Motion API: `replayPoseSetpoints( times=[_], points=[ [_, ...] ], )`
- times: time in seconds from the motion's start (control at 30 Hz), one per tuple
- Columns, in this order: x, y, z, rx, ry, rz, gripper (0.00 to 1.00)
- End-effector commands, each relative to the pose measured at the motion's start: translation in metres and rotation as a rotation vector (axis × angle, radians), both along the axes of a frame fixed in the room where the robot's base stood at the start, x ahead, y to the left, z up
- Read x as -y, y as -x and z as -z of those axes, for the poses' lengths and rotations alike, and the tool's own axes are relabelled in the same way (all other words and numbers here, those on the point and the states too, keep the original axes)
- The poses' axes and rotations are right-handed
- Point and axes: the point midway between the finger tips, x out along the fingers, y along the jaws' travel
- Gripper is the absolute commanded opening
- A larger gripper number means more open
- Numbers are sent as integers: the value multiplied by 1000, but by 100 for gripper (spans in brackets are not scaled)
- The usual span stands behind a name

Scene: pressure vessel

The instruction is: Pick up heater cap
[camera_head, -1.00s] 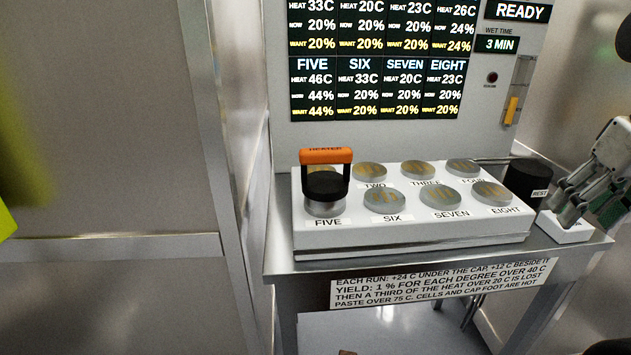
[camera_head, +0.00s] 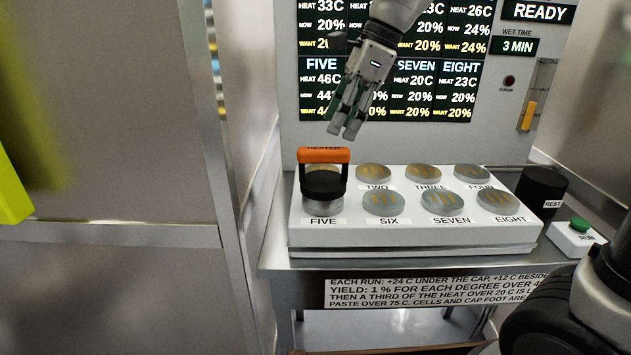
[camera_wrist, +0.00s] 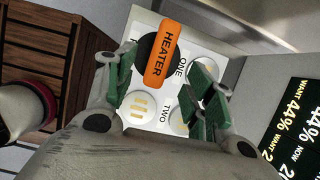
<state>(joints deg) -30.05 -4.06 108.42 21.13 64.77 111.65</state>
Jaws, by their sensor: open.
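The heater cap (camera_head: 324,178) has an orange handle marked HEATER on black posts and a black body. It stands upright on the cell labelled FIVE, at the left front of the white cell block (camera_head: 420,236). My gripper (camera_head: 343,133) is open and empty, above and slightly right of the cap's handle, apart from it. In the wrist view the orange handle (camera_wrist: 164,55) shows beyond and between my open fingers (camera_wrist: 162,92), with the black body partly hidden under it. The cell labelled ONE is mostly hidden behind the cap.
A black REST stand (camera_head: 541,194) is right of the block, with a green RUN button (camera_head: 579,224) in front of it. The display panel (camera_head: 385,85) rises behind the block, close to my gripper. A metal wall (camera_head: 240,200) is at the left.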

Motion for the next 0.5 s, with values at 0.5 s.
replayPoseSetpoints(
  times=[0.5],
  points=[
    [-29, -1, 54, -25, 3, 49, 54]
  ],
)
